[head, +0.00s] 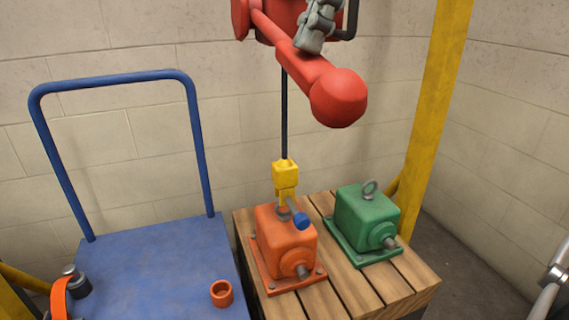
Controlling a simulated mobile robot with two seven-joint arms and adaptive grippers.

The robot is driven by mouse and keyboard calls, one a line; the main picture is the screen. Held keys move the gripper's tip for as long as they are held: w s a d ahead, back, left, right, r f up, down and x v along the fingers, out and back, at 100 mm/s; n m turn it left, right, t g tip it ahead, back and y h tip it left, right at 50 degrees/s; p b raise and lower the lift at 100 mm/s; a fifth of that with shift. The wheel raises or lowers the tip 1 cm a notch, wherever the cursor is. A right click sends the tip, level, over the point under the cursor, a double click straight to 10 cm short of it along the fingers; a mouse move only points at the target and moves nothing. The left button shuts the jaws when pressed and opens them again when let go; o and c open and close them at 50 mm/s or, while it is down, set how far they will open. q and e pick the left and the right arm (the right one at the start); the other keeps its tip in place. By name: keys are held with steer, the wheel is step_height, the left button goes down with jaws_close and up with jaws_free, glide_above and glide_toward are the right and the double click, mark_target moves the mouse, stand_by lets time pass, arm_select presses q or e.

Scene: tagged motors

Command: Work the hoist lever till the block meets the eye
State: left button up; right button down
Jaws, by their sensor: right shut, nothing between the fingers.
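The red hoist (282,22) hangs at the top, partly cut off. Its thick red lever (337,97) slants down to the right and ends in a round knob. A dark line runs down to the yellow block (285,172), which hangs over the orange motor (284,240). A short grey pin with a blue knob (301,221) sticks out below the block. The orange motor's eye is largely hidden there, so I cannot tell whether the block touches it. My right gripper (551,287) is shut and empty at the right edge, partly cut off, away from the lever. My left gripper is out of view.
A green motor (366,222) with a grey eye stands beside the orange one on the slatted wooden pallet (422,283). A blue trolley (150,270) stands left, bearing an orange cup (221,293). A yellow post (432,100) rises behind the pallet.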

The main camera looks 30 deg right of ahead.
mark_target(310, 64)
steer(key=shift+f, duration=0.15)
steer(key=shift+w+d+f+b, duration=0.1)
steer(key=shift+w+f+b, duration=0.15)
steer(key=shift+f+b, duration=0.55)
steer(key=shift+w+d+f+b, duration=0.1)
steer(key=shift+w+f+b, duration=0.2)
steer(key=shift+f, duration=0.8)
step_height(310, 64, up, 18)
steer(key=p, duration=1.2)
steer(key=shift+s+f+p, duration=0.15)
steer(key=shift+f+p, duration=0.1)
steer(key=shift+p, duration=0.15)
steer(key=shift+f, duration=0.1)
steer(key=shift+f+b, duration=0.65)
steer(key=shift+f, duration=0.4)
